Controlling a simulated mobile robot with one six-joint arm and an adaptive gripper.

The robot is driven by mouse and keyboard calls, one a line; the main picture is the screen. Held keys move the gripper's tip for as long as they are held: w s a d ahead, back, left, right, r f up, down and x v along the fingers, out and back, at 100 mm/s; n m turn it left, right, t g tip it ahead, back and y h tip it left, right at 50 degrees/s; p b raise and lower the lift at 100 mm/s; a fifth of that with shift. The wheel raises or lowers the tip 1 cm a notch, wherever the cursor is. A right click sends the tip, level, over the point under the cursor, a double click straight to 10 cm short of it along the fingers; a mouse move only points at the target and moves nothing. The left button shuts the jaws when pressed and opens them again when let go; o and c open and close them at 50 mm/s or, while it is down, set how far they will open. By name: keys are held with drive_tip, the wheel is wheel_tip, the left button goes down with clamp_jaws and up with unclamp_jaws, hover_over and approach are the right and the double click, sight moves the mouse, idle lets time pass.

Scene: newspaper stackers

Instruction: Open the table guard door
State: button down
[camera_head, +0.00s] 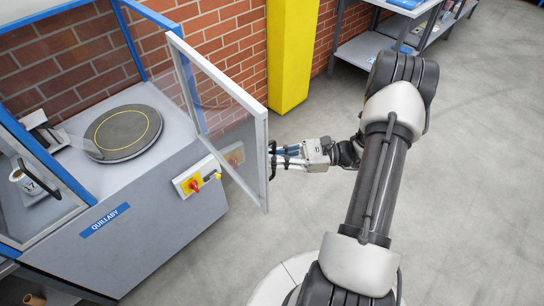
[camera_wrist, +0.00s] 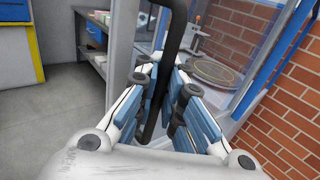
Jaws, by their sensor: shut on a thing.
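The table guard door (camera_head: 222,105) is a clear panel in a pale grey frame. In the head view it stands swung out from the blue-framed guard of the grey machine table (camera_head: 140,240). Its black handle (camera_wrist: 174,40) runs between the fingers of my gripper (camera_wrist: 168,95) in the wrist view. My gripper also shows in the head view (camera_head: 278,157), at the door's free edge, shut on the handle. A turntable (camera_head: 125,132) with a yellow ring lies on the table inside the guard. The fingers hide part of the handle.
A red and yellow switch box (camera_head: 192,178) is on the table's front, near the door. A yellow column (camera_head: 291,55) and brick wall stand behind. Grey shelves (camera_head: 365,52) are at the back. The floor (camera_head: 470,190) to the right is clear.

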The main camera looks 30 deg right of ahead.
drive_tip(key=shift+s+a+f, duration=0.1)
drive_tip(key=shift+s+f, duration=0.05)
drive_tip(key=c, duration=1.9)
unclamp_jaws()
drive_tip(key=shift+s, duration=0.1)
drive_tip(key=shift+o, duration=1)
drive_tip(key=v, duration=1.2)
